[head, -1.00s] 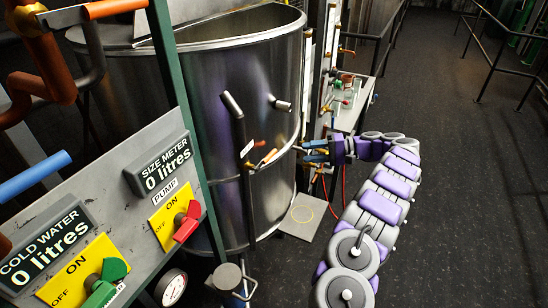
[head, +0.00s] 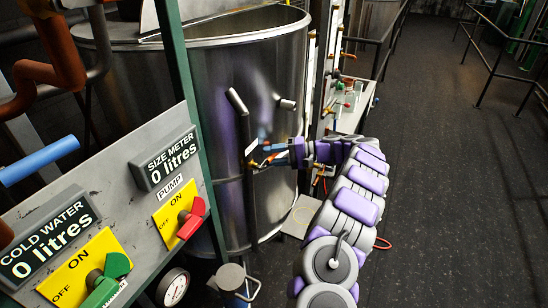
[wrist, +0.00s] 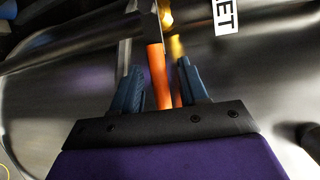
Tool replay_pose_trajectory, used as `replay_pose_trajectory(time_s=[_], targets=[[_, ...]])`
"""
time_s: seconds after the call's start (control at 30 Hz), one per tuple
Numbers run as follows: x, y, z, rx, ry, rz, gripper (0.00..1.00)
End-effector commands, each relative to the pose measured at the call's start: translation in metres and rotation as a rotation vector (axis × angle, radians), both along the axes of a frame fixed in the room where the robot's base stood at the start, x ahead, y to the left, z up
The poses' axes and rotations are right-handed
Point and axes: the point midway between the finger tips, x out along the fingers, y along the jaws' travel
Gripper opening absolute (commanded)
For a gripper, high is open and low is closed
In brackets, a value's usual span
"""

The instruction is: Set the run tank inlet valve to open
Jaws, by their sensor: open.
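The run tank (head: 215,90) is a large steel drum left of my arm in the head view. The inlet valve has an orange handle (wrist: 155,72) and a brass body (wrist: 167,18) in the wrist view. A white label (wrist: 225,14) beside it shows only "ET". My gripper (wrist: 157,68) is open, with its blue fingers on either side of the handle. Contact with the handle cannot be told. In the head view my gripper (head: 267,147) reaches left to the tank wall and partly hides the valve.
A dark upright pipe (head: 246,165) stands just left of the gripper. A panel (head: 122,188) with a red pump knob (head: 192,219) and a green knob (head: 107,277) is at left. A bench (head: 352,110) with fittings stands behind my arm. The floor (head: 450,190) at right is clear.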

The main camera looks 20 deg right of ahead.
Motion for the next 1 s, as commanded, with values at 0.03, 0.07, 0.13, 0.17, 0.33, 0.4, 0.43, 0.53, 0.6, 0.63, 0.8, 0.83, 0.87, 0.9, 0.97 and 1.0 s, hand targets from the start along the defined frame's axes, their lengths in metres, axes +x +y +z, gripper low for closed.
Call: replay_pose_trajectory(time_s=[0.03,0.07,0.13,0.17,0.33,0.4,0.43,0.53,0.6,0.63,0.8,0.83,0.87,0.9,0.97,1.0], targets=[[0.0007,0.0008,-0.0007,0.000,0.001,0.000,0.43],[0.0011,0.0006,-0.0010,0.001,0.000,-0.001,0.43],[0.0012,-0.0012,-0.0015,0.003,0.001,-0.002,0.43],[0.0012,-0.0023,-0.0017,0.004,0.001,-0.002,0.43],[0.0009,-0.0041,-0.0020,0.005,0.001,-0.002,0.41],[0.0010,-0.0039,-0.0021,0.005,0.001,-0.002,0.35],[0.0011,-0.0037,-0.0020,0.005,0.001,-0.002,0.32],[0.0011,-0.0033,-0.0020,0.004,0.002,-0.002,0.22],[0.0012,-0.0019,-0.0020,0.003,0.001,-0.002,0.16],[0.0013,-0.0013,-0.0022,0.002,0.002,-0.002,0.13],[0.0016,0.0009,-0.0033,0.001,0.005,0.000,0.00],[0.0016,0.0011,-0.0034,0.001,0.006,0.001,0.00],[0.0015,0.0013,-0.0037,0.001,0.006,0.001,0.00],[0.0016,0.0016,-0.0038,0.002,0.006,0.002,0.00],[0.0016,0.0020,-0.0042,0.001,0.007,0.003,0.00],[0.0017,0.0023,-0.0042,0.001,0.007,0.004,0.00]])
